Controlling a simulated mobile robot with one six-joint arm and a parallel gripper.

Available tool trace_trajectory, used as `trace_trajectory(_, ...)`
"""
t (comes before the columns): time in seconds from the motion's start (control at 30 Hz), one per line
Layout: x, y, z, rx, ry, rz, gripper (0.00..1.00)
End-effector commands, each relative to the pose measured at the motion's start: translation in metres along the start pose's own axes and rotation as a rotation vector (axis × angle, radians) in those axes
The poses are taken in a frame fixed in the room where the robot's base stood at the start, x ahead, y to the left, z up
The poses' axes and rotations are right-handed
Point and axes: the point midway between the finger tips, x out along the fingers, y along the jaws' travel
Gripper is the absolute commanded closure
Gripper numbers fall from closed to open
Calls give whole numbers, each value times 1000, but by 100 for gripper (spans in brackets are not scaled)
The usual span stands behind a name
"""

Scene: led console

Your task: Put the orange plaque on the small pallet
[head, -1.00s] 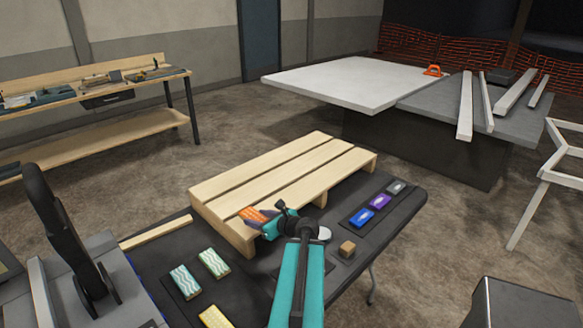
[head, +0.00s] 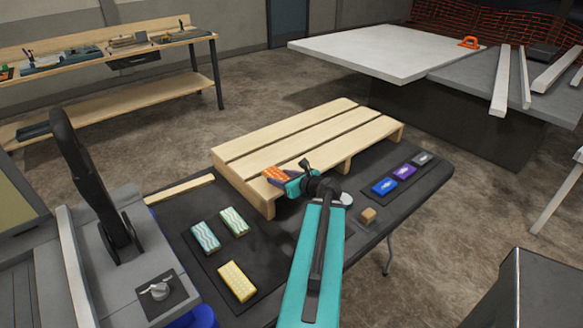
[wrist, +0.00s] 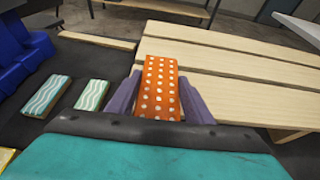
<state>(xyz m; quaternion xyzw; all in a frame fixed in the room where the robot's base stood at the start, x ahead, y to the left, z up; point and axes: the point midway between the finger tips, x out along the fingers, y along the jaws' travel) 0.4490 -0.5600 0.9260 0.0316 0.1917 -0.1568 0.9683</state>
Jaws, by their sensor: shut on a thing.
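The orange plaque (wrist: 160,88) has white dots and sits between the two purple fingers of my gripper (wrist: 158,100) in the wrist view. In the head view the plaque (head: 275,174) shows at the near left corner of the small pallet, with my gripper (head: 290,183) shut on it. The small pallet (head: 310,138) is made of pale wooden slats and lies on the black table; it also shows in the wrist view (wrist: 235,70). The plaque overlaps the pallet's near edge in both views. I cannot tell whether it touches the slats.
Two teal wavy plaques (head: 205,237) and a yellow one (head: 237,282) lie on the table (head: 185,205) at left. A wooden strip (head: 180,189) lies left of the pallet. Most pallet slats are bare.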

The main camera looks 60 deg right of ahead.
Motion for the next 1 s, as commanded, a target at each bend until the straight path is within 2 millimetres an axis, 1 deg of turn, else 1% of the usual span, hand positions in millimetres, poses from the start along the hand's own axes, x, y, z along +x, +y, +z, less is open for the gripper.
trace_trajectory(0.03, 3, -2, -3, -2, -1, 0, 81)
trace_trajectory(0.37, 8, -10, 0, -2, 0, -2, 81)
trace_trajectory(0.47, 12, -17, 5, 0, 1, -1, 81)
trace_trajectory(1.0, 45, -57, 13, 0, 1, 0, 81)
